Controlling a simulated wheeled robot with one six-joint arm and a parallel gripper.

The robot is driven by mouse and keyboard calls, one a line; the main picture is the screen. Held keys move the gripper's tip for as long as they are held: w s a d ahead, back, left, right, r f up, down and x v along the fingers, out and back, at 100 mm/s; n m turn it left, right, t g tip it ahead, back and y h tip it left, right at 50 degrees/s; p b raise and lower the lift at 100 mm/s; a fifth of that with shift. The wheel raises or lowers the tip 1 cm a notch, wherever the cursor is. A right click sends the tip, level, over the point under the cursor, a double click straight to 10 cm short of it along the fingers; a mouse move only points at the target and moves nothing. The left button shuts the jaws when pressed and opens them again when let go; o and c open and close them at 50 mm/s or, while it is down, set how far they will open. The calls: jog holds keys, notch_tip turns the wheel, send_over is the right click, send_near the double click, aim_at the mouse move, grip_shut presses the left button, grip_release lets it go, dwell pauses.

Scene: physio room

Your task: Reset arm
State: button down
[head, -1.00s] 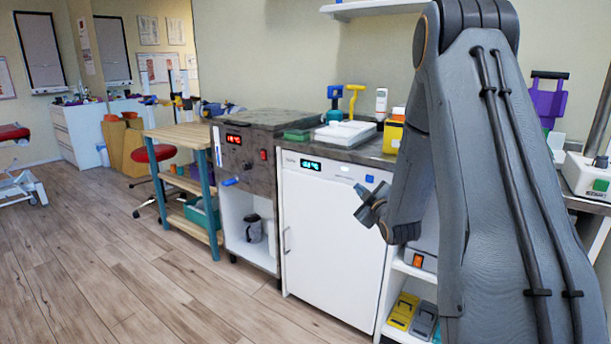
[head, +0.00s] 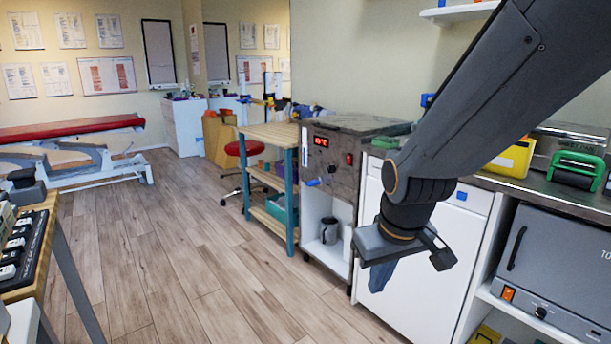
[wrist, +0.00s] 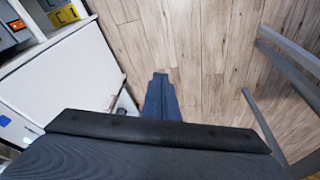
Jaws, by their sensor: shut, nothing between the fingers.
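My gripper (head: 381,275) hangs from the arm in the head view, in front of the white cabinet door (head: 440,240). Its fingers point down toward the floor and are shut with nothing between them. In the wrist view my gripper (wrist: 160,78) shows as a narrow blue-grey shape over the wood floor. It touches nothing that I can see. The arm reaches in from the upper right.
A heater unit (head: 330,160) with a red display adjoins the cabinet. A wooden shelf stand (head: 272,135) is beyond it. A grey oven (head: 555,265) sits on a shelf at right. A table (head: 40,230) with equipment is at left. The floor (head: 190,260) between is clear.

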jog(key=s+a+r+g+p, duration=0.1)
jog(key=s+a+g, duration=0.1)
jog(key=s, duration=0.5)
jog(key=s+a+r+g, duration=0.1)
jog(key=s+g, duration=0.1)
jog(key=s, duration=0.5)
jog(key=d+r+m+p, duration=0.3)
jog(key=d+r+p, duration=0.5)
jog(key=p, duration=0.8)
jog(key=shift+w+d+r+h, duration=0.2)
jog(key=shift+d+r+h, duration=0.05)
jog(key=shift+d+h, duration=0.05)
